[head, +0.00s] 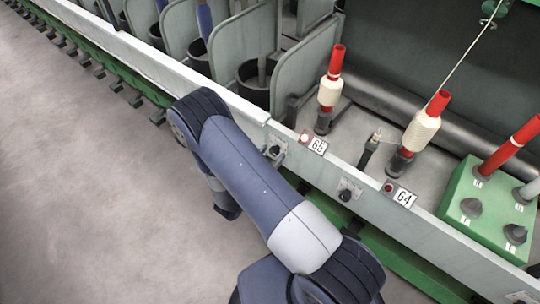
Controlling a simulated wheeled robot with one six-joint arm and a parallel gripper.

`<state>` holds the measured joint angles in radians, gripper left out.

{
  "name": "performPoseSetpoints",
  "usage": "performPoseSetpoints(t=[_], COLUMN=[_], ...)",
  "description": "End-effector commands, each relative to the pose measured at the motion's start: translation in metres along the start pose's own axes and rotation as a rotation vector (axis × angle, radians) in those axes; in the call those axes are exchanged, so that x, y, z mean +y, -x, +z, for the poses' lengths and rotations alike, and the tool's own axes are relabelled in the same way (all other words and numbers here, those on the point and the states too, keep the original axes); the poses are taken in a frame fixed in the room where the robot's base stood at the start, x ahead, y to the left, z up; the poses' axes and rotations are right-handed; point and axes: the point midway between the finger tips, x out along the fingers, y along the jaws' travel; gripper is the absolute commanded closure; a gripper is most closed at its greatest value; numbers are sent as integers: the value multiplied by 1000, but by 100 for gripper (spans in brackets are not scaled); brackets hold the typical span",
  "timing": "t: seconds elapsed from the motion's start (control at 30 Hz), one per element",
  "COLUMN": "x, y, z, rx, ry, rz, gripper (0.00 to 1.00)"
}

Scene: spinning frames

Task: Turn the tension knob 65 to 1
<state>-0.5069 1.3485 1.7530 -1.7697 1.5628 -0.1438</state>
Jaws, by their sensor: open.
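The number plate 65 (318,145) sits on the top of the pale front rail, with a small light button beside it. Below and left of it, on the rail's front face, is a small dark knob (275,151), taken as tension knob 65. It is close to my arm's right edge and small in the picture, so its pointer and setting cannot be read.
A similar knob (345,195) is on the rail by plate 64 (404,197). Red bobbins with cream yarn (330,92) stand behind the rail. The grey floor (90,200) at the left is clear.

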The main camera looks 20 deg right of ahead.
Motion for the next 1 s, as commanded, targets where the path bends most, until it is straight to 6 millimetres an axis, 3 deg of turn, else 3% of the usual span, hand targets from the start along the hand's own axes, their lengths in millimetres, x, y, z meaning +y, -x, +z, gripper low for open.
performPoseSetpoints(t=[0.53,1.0], x=[0,0], y=[0,0], z=[0,1], rx=[0,8], ry=[0,111], rz=[0,1], gripper=[91,92])
